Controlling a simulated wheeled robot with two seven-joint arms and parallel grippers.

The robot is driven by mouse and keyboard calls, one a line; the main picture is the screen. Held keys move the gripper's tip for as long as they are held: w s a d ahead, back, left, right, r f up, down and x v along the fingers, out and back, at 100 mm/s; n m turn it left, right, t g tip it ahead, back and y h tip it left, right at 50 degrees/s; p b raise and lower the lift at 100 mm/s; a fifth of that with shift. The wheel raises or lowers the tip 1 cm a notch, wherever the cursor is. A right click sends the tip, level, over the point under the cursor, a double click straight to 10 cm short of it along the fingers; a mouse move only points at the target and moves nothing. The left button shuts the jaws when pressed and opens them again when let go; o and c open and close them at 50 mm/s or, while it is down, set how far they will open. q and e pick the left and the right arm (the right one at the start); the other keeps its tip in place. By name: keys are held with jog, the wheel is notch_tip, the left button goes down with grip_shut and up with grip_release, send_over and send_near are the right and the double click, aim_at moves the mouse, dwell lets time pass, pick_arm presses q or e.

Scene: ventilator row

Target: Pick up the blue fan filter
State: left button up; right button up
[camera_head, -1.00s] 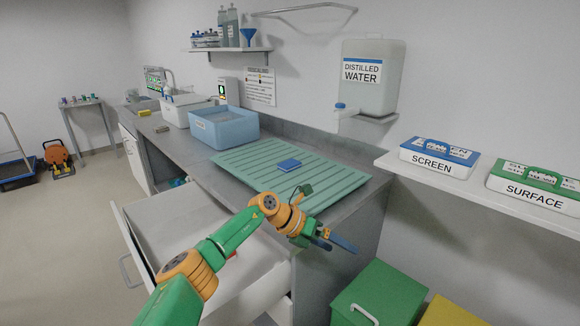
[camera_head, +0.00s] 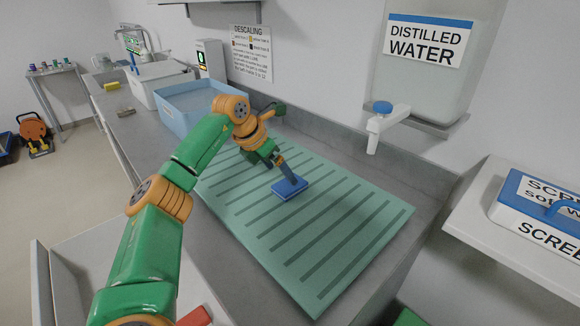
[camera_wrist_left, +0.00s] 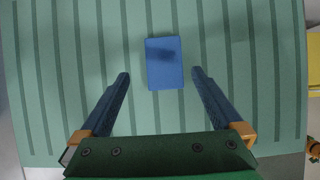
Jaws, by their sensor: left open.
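The blue fan filter (camera_head: 289,188) is a flat blue block lying on the green ribbed mat (camera_head: 345,235) on the counter. In the left wrist view the filter (camera_wrist_left: 164,63) lies ahead of the fingertips, centred between their lines. My left gripper (camera_head: 288,174) is over the mat, its fingers close above the filter in the head view. In the left wrist view the left gripper (camera_wrist_left: 160,75) is open and empty, one finger to each side, apart from the filter. My right gripper is not in view.
A blue tub (camera_head: 178,107) stands behind the mat at the left. A distilled water tank with a white tap (camera_head: 384,122) hangs at the back right. A shelf (camera_head: 515,235) with a labelled box juts out at the right. An open drawer (camera_head: 70,262) is at the lower left.

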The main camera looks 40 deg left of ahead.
aim_at(289, 184)
pick_arm(q)
jog(key=shift+w+a+f, duration=0.15)
jog(key=shift+w+f, duration=0.1)
jog(key=shift+w, duration=0.05)
jog(key=shift+w+d+f+p, duration=0.15)
jog(key=shift+d+f+p, duration=0.75)
jog(key=shift+f, duration=0.05)
jog(key=x, duration=0.2)
jog(key=shift+w+a+f, duration=0.2)
jog(key=shift+a+f, duration=0.05)
jog(key=shift+f, duration=0.1)
jog(key=shift+w+a+f, duration=0.15)
jog(key=shift+f, duration=0.05)
jog(key=shift+r, duration=0.25)
jog(key=c, duration=1.4)
jog(key=shift+f, duration=0.1)
jog(key=shift+c, duration=0.2)
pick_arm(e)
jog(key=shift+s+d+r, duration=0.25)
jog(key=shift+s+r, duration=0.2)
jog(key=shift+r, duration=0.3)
